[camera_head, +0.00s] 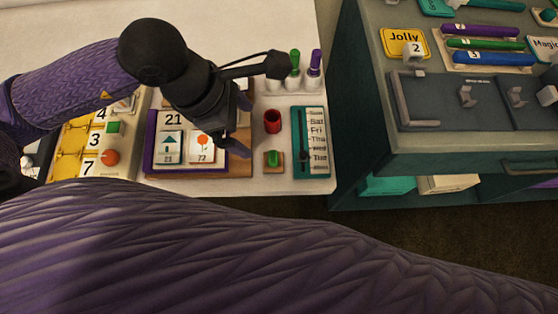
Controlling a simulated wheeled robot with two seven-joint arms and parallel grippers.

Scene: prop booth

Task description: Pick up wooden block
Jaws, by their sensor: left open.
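My left gripper (238,124) hangs over the white table, its dark body tilted and its purple fingers apart with nothing visible between them. Below and right of it, a small brown wooden block (267,167) with a green peg-like piece (274,158) on it stands on the table, apart from the fingers. A brown wooden board (238,168) lies under the purple-framed card holder (150,160), partly hidden by the gripper. I cannot tell for certain which wooden piece is the task's block. My right gripper is not in view.
A red cup (272,121) and a teal day-list board (311,150) stand right of the gripper. Green and purple pegs (294,62) stand behind. A yellow number board (75,146) is at left. A dark teal cabinet (345,100) rises at right. The white table's back is clear.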

